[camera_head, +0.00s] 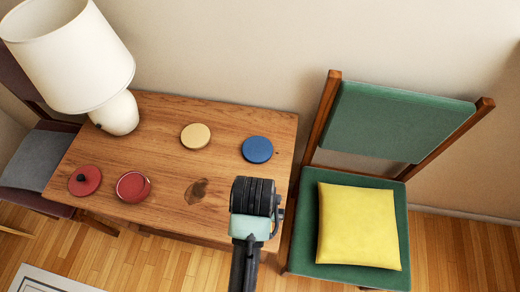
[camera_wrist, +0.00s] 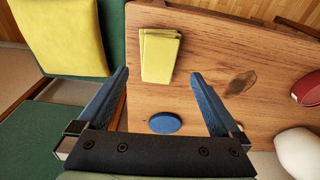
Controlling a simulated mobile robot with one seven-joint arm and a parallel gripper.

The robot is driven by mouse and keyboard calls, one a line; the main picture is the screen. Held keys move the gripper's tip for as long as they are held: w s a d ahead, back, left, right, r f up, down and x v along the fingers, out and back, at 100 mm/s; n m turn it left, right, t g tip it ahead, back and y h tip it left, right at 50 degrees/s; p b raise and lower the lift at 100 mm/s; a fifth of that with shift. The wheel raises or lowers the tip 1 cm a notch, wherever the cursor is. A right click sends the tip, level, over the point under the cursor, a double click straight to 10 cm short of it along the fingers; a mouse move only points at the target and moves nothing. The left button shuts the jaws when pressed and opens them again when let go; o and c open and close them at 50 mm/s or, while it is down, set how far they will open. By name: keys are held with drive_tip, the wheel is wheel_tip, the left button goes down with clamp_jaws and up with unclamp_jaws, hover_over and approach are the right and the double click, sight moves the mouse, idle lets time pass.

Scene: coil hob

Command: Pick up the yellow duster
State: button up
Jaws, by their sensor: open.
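The yellow duster (camera_wrist: 160,56) shows in the wrist view as a folded yellow cloth, lying flat on the wooden table near its edge. In the head view I cannot see it; my arm and gripper cover that part of the table. My gripper (camera_wrist: 158,73) is open, its two blue fingers spread wide with nothing held between them. In the wrist view the duster appears beyond and between the fingertips. In the head view my gripper (camera_head: 256,200) is over the table's right front part.
The wooden table (camera_head: 150,115) also bears a blue disc (camera_head: 257,149), a beige disc (camera_head: 195,136), a red bowl (camera_head: 133,186), a red knobbed lid (camera_head: 85,180) and a white lamp (camera_head: 75,55). A yellow cushion (camera_head: 357,225) lies on the green chair (camera_head: 390,120) at right.

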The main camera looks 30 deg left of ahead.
drive_tip(key=f, duration=0.2)
drive_tip(key=w+f, duration=0.1)
drive_tip(key=f, duration=0.4)
drive_tip(key=shift+w+a+f+b, duration=0.2)
drive_tip(key=shift+w+b, duration=0.2)
drive_tip(key=c, duration=1.2)
drive_tip(key=shift+r, duration=0.1)
drive_tip(key=shift+c, duration=0.2)
wheel_tip(320, 180, up, 10)
drive_tip(key=p, duration=0.1)
